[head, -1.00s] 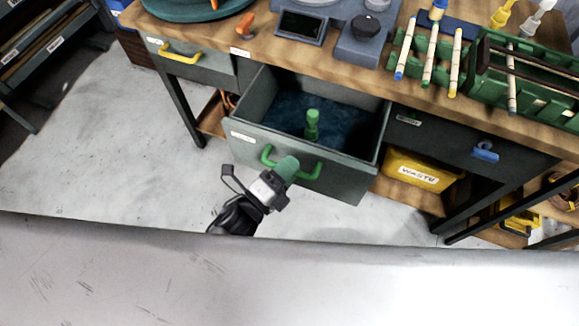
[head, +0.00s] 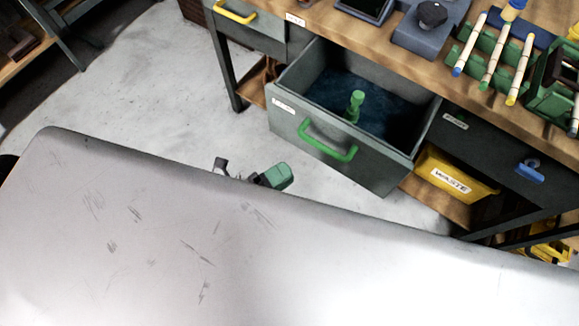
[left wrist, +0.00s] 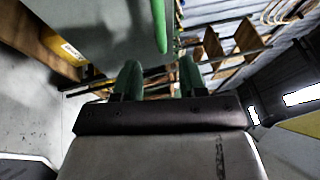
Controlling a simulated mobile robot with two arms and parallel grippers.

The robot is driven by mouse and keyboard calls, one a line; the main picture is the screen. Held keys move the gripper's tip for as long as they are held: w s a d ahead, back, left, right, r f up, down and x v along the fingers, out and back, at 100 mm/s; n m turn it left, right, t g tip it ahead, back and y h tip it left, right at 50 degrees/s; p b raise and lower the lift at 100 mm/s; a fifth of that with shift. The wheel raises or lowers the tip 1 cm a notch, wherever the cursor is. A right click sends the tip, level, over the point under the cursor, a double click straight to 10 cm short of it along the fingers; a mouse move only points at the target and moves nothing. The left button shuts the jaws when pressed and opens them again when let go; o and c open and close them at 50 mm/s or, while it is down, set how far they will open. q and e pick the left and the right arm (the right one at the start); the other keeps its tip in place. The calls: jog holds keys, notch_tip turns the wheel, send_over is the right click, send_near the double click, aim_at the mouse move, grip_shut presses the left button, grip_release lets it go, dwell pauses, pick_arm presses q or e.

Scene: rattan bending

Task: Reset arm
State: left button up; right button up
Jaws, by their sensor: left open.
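My left gripper (head: 278,177) shows its green fingertips just past the edge of my own pale body panel in the head view. It is below and apart from the green handle of the open drawer (head: 335,160). In the left wrist view its two green fingers (left wrist: 158,78) stand apart with nothing between them. A green bar, which looks like the drawer handle (left wrist: 159,25), shows ahead of the fingers. The drawer holds a green peg-like object (head: 354,105) on a dark blue lining. My right gripper is not in view.
The wooden workbench (head: 385,45) carries striped sticks on a green rack (head: 480,65). A closed drawer with a blue handle (head: 530,171) and a yellow waste bin (head: 440,180) are to the right. The grey floor (head: 150,100) left of the bench is clear.

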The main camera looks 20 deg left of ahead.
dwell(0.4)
pick_arm(q)
jog(key=s+a+f+n+g+y+p, duration=0.1)
jog(key=a+f+n+y+p, duration=0.1)
jog(key=a+f+n+y, duration=0.3)
jog(key=f+n+g+y+p, duration=0.1)
jog(key=f+n+g, duration=0.15)
jog(key=f, duration=0.45)
jog(key=s+a+f+n+y+p, duration=0.1)
jog(key=a+f+n+y+p, duration=0.15)
jog(key=f+n, duration=0.3)
jog(key=s+a+f+n+g+y+p, duration=0.2)
jog(key=s+f+n+g, duration=0.3)
jog(key=s, duration=0.5)
jog(key=s+a+f+n+g+y+p, duration=0.1)
jog(key=s+a+f+n+g, duration=0.3)
jog(key=s+f, duration=0.5)
jog(key=s+n+g+y, duration=0.1)
jog(key=s+n, duration=0.1)
jog(key=shift+s+a+n+y+p, duration=0.25)
jog(key=shift+s+n+y+p, duration=0.05)
jog(key=shift+y+p, duration=0.05)
